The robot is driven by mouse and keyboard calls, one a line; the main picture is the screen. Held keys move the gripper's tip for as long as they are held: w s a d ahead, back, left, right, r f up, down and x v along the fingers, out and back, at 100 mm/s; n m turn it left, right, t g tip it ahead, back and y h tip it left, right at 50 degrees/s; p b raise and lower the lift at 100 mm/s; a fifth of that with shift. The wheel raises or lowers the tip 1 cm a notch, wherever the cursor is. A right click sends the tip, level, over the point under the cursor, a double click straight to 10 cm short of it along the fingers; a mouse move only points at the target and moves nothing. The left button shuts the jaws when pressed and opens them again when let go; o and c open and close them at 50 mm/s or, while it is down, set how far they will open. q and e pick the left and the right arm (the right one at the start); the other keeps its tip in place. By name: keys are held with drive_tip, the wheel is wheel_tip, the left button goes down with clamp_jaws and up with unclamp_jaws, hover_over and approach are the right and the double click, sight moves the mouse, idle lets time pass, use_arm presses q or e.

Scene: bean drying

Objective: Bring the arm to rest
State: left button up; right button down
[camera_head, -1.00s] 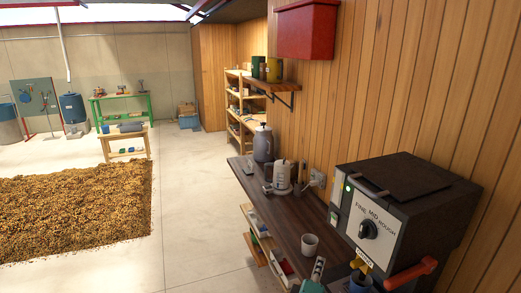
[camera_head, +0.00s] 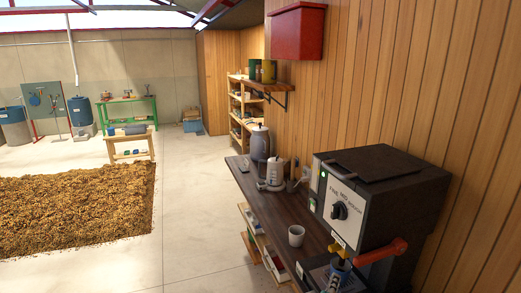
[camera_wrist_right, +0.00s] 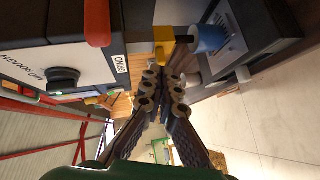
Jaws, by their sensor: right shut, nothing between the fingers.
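My right gripper (camera_wrist_right: 164,80) is shut and empty in the right wrist view, its two fingers meeting near the middle of the picture. In the head view, a small part of it (camera_head: 334,284) shows at the bottom edge, in front of the grinder (camera_head: 342,205). A blue cup (camera_wrist_right: 207,38) stands beneath the grinder's yellow spout (camera_wrist_right: 163,44), close to the fingertips in the picture. I cannot tell whether the fingers touch it. My left gripper is not in view.
A plank wall is on the right. Beans (camera_head: 80,205) cover the floor at left; bare floor (camera_head: 190,210) lies between.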

drive_tip(key=s+d+f+m+g+y+b, duration=0.1)
drive_tip(key=s+d+f+m+g+b, duration=0.2)
drive_tip(key=f+b, duration=0.45)
drive_tip(key=s+d+f+m+g+y+b, duration=0.1)
drive_tip(key=s+f+m+g+b, duration=0.15)
drive_tip(key=s+f+b, duration=0.55)
drive_tip(key=s+a+f+m+y+b, duration=0.2)
drive_tip(key=s+f+b, duration=0.1)
drive_tip(key=f, duration=0.4)
drive_tip(key=s+a+f+m+g+y+b, duration=0.1)
drive_tip(key=s+a+f+m+y+b, duration=0.1)
drive_tip(key=f, duration=0.5)
drive_tip(key=shift+s+a+y+b, duration=0.5)
drive_tip(key=shift+s+a+b, duration=0.15)
drive_tip(key=shift+s+b, duration=0.45)
drive_tip(key=shift+m, duration=0.25)
idle(3.7)
